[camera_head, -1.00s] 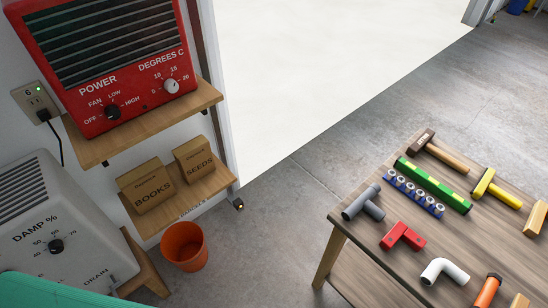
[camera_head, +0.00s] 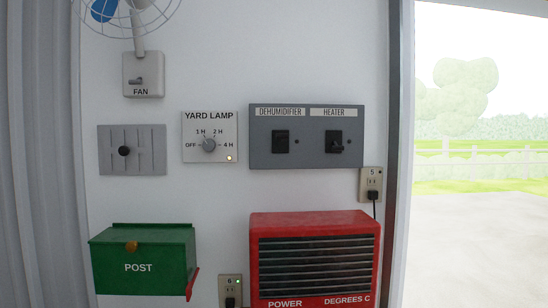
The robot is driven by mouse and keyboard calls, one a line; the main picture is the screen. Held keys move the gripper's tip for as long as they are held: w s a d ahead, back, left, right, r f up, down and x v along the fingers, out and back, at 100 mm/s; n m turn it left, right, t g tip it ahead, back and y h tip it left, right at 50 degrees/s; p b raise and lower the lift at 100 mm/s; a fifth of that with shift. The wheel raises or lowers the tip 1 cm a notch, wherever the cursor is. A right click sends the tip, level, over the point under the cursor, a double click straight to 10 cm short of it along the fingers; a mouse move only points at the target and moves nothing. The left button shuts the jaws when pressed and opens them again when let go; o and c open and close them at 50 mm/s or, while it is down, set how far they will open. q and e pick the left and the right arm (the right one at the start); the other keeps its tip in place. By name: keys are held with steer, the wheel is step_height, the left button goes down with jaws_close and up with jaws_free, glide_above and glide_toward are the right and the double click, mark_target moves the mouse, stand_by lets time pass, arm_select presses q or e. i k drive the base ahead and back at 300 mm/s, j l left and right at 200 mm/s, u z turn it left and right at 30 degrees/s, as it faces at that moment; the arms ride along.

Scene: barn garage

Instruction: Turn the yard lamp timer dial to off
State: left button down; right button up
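The yard lamp timer is a pale square plate (camera_head: 222,129) on the white wall, left of centre in the head view. Its round grey dial (camera_head: 209,145) sits among the marks OFF, 1 H, 2 H and 4 H, with OFF at the left. The dial's pointer is too small to read surely. A small yellowish light (camera_head: 229,157) glows at the plate's lower right. Neither of my grippers is in view, and nothing covers the dial.
A grey dehumidifier and heater switch panel (camera_head: 306,136) is to the right. A slider plate (camera_head: 132,150) is to the left, with the fan switch (camera_head: 143,76) above. A green post box (camera_head: 145,258) and red heater (camera_head: 315,258) are below. An open doorway is at the right.

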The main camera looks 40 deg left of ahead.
mark_target(208, 145)
steer(key=u, duration=1.85)
